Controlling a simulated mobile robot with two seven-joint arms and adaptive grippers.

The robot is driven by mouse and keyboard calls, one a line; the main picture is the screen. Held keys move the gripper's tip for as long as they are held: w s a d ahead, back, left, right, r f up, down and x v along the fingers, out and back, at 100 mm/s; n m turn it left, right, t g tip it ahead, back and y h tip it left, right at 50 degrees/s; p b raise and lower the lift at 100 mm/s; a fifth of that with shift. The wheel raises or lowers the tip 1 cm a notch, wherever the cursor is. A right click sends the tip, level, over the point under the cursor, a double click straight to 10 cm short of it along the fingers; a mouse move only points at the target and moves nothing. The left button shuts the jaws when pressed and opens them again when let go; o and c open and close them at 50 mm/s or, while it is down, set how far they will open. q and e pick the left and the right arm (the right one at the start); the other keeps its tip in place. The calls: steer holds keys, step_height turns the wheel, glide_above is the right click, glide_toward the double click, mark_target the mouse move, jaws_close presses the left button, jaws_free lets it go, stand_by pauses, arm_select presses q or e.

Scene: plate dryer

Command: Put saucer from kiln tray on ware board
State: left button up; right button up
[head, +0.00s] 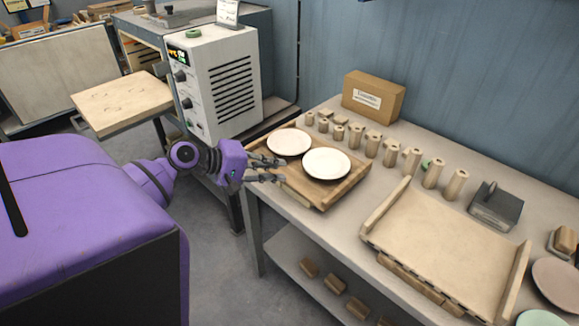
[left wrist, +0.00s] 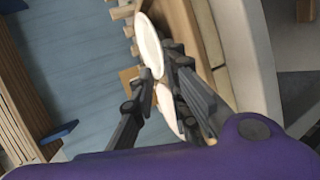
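A shallow wooden tray (head: 318,204), which I take for the kiln tray, sits at the left end of the table and holds two pale saucers. The far saucer (head: 289,142) and the near saucer (head: 326,163) lie flat, close together. Both saucers (left wrist: 150,45) (left wrist: 166,104) also show in the left wrist view. My left gripper (head: 283,170) is open and empty at the tray's left edge, its fingers pointing toward the saucers; contact cannot be told. The wide board with side rails (head: 440,240), probably the ware board, lies bare on the right. My right gripper is not in view.
Several wooden cylinders (head: 391,152) stand in a row behind the tray and board. A cardboard box (head: 373,97) stands by the wall. A grey metal block (head: 496,206) and a brown plate (head: 558,284) are at the right. A white control box (head: 222,85) stands behind my left arm.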

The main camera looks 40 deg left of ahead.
arm_select(q)
steer(key=s+d+f+m+g+y, duration=0.2)
steer(key=s+d+f, duration=0.1)
steer(key=s+f, duration=0.65)
steer(key=s+d+f+m+g+y, duration=0.15)
steer(key=s+d+f, duration=0.4)
steer(key=f, duration=0.75)
steer(key=s+d+f+m+y, duration=0.1)
steer(key=s+d+f+m, duration=0.1)
steer(key=s+d+m, duration=0.3)
steer(key=s+d+f+m+y, duration=0.1)
steer(key=s+d+f+m, duration=0.2)
steer(key=s+d, duration=0.6)
steer(key=shift+s+d+m, duration=0.2)
steer(key=shift+s+m, duration=0.65)
steer(key=shift+s, duration=0.15)
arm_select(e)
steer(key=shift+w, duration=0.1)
arm_select(q)
steer(key=shift+r+y, duration=0.1)
steer(key=shift+y, duration=0.15)
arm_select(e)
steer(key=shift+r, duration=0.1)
